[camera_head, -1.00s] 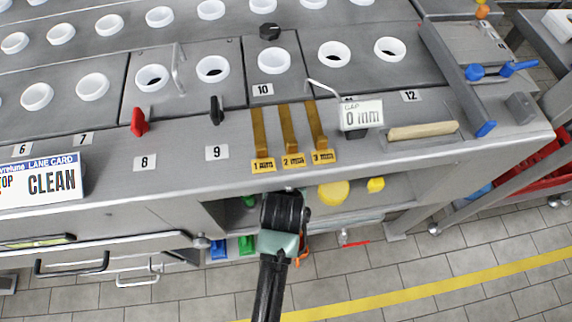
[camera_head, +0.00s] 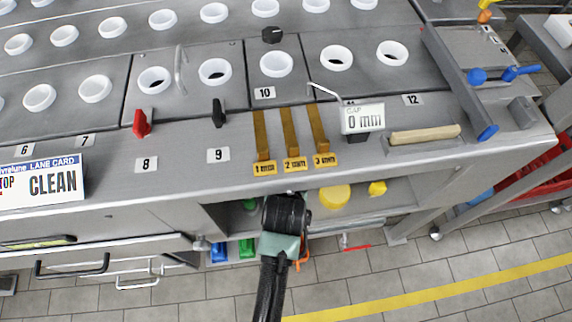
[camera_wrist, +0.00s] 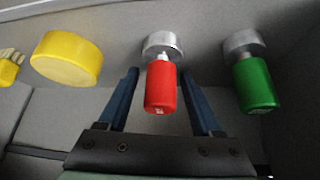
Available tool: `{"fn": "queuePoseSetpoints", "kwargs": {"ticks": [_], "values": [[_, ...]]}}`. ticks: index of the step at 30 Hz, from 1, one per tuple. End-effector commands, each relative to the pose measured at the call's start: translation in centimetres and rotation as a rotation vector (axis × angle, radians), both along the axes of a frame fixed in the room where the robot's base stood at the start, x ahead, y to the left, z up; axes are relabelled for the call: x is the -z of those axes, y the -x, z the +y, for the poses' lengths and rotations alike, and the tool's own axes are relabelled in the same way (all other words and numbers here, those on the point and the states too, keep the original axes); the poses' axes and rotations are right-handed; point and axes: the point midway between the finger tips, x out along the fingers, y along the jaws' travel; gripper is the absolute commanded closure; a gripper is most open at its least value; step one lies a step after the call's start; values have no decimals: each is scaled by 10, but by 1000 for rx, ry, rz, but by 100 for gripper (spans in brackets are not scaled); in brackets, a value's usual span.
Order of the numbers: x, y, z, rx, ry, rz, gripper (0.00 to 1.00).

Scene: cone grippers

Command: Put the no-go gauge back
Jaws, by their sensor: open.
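A gauge with a red handle (camera_wrist: 161,88) and a silver metal head lies between the two blue fingers of my gripper (camera_wrist: 158,72) in the wrist view. The fingers are open, with a gap on each side of the handle. A matching gauge with a green handle (camera_wrist: 255,84) is to its right. The small marking on the red handle is unreadable, so its no-go label cannot be confirmed. In the head view my gripper (camera_head: 288,196) reaches into the open shelf under the bench front and hides the red gauge. The green handle (camera_head: 250,205) shows just left of it.
A yellow round object (camera_head: 335,196) and a smaller yellow piece (camera_head: 377,188) share the shelf (camera_head: 400,201). The bench edge overhangs it. Above are brass strips (camera_head: 290,138), a 0 mm display (camera_head: 362,120) and a wooden bar (camera_head: 424,134).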

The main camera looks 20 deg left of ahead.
Motion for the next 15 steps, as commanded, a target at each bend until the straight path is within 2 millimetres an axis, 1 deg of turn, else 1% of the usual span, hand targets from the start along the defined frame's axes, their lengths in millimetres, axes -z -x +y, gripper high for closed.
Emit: {"fn": "queuePoseSetpoints", "kwargs": {"ticks": [3, 4, 8, 9, 15], "values": [[5, 0, 0, 0, -1, -2, 34], [-6, 3, -2, 1, -1, -1, 34], [-31, 18, -8, 1, 0, -1, 34], [-24, 27, -12, 2, 1, 5, 34], [-24, 62, -26, 1, 0, 4, 34]]}}
